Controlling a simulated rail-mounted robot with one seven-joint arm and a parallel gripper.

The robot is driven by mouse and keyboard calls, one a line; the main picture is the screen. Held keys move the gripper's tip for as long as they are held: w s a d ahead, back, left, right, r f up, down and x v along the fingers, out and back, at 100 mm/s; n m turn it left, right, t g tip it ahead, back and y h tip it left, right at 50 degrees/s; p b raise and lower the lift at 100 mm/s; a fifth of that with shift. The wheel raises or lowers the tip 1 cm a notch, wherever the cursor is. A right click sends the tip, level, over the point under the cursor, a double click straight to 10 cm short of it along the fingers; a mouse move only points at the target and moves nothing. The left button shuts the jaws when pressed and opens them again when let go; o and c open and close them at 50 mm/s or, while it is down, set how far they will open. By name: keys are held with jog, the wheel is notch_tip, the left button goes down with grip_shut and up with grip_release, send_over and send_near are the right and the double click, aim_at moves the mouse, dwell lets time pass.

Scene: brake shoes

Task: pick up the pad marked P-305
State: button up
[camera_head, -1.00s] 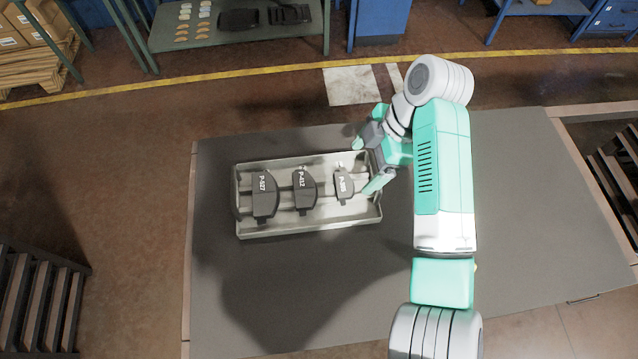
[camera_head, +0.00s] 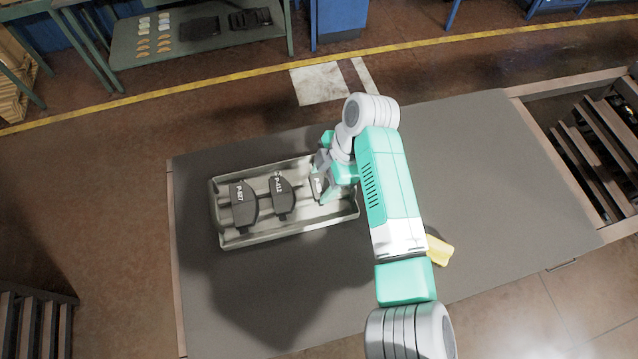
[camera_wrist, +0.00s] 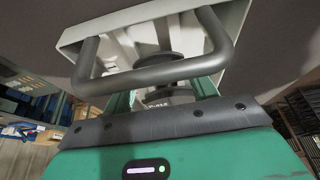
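The pad marked P-305 (camera_head: 316,187) is the rightmost of three dark brake pads in the grey tray (camera_head: 292,233); its label is partly covered in the head view. My gripper (camera_head: 323,172) is over the tray's right end, at this pad. In the wrist view, the green fingers of my gripper (camera_wrist: 163,95) stand apart, one on each side of a dark pad (camera_wrist: 163,70). I see no clear contact, and the fingertips are largely hidden. The pad seems to be still in the tray.
Pads marked P-327 (camera_head: 243,206) and P-412 (camera_head: 282,196) lie to the left in the tray. A yellow object (camera_head: 438,250) lies beside my arm on the grey table (camera_head: 480,190). The table's right part is clear. A dark slatted bin (camera_head: 590,150) stands at the right.

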aim_at(324, 184)
jog(key=c, duration=0.5)
jog(key=shift+o, duration=0.2)
notch_tip(324, 184, up, 10)
jog(key=b, duration=0.1)
jog(key=shift+b, duration=0.3)
